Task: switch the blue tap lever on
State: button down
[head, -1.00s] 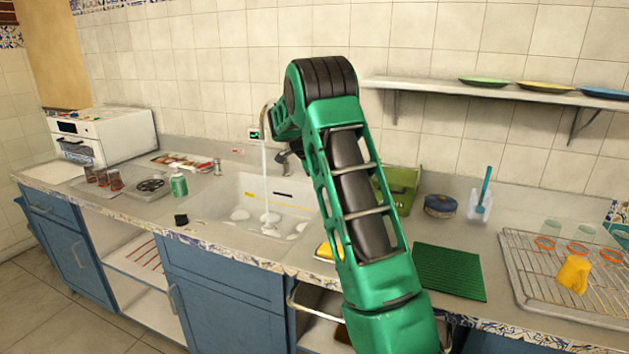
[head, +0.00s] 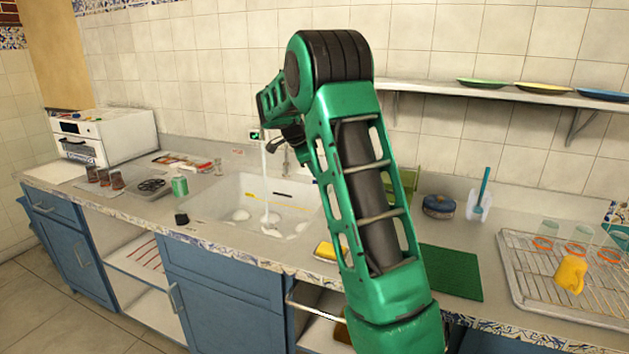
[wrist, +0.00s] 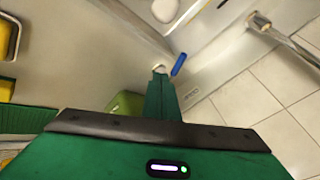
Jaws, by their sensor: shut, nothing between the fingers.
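The blue tap lever (wrist: 178,64) shows in the wrist view as a short blue bar just beyond and to the right of my fingertips. My gripper (wrist: 160,76) is shut and empty. A small pale round fitting (wrist: 159,68) shows at its tip; I cannot tell whether they touch. In the head view my green arm covers the area behind the sink, so the lever is hidden there. A thin pale stream (head: 264,175) comes down into the sink (head: 230,205).
A chrome pipe (wrist: 290,38) crosses the upper right of the wrist view. The tiled wall (wrist: 265,95) is close on the right. A green box (wrist: 124,104) stands left of my fingers. White dishes (head: 270,220) lie in the sink.

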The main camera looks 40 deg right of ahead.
jog(key=v, duration=0.3)
jog(key=shift+s+a+r, duration=0.15)
jog(key=shift+a+r, duration=0.1)
jog(key=shift+r, duration=0.05)
dwell(0.3)
jog(key=s+a+n+y, duration=0.2)
jog(key=s+a+n, duration=0.2)
jog(key=s, duration=0.7)
jog(key=s+a+n+y, duration=0.1)
jog(key=s+a+n, duration=0.3)
jog(key=s, duration=0.6)
jog(key=s+a+f+n+y, duration=0.1)
jog(key=s+a+f+n, duration=0.1)
jog(key=s, duration=0.5)
jog(key=s+a+f+n+g+y, duration=0.1)
jog(key=s+a+f+n, duration=0.2)
jog(key=s+a, duration=0.4)
jog(key=s+a+f+n+y, duration=0.1)
jog(key=s+a+n, duration=0.3)
jog(key=s, duration=0.4)
jog(key=shift+s+a+f+n+g+y, duration=0.2)
jog(key=shift+s+f+n+g+y, duration=0.15)
jog(key=shift+f, duration=0.35)
jog(key=shift+w, duration=0.1)
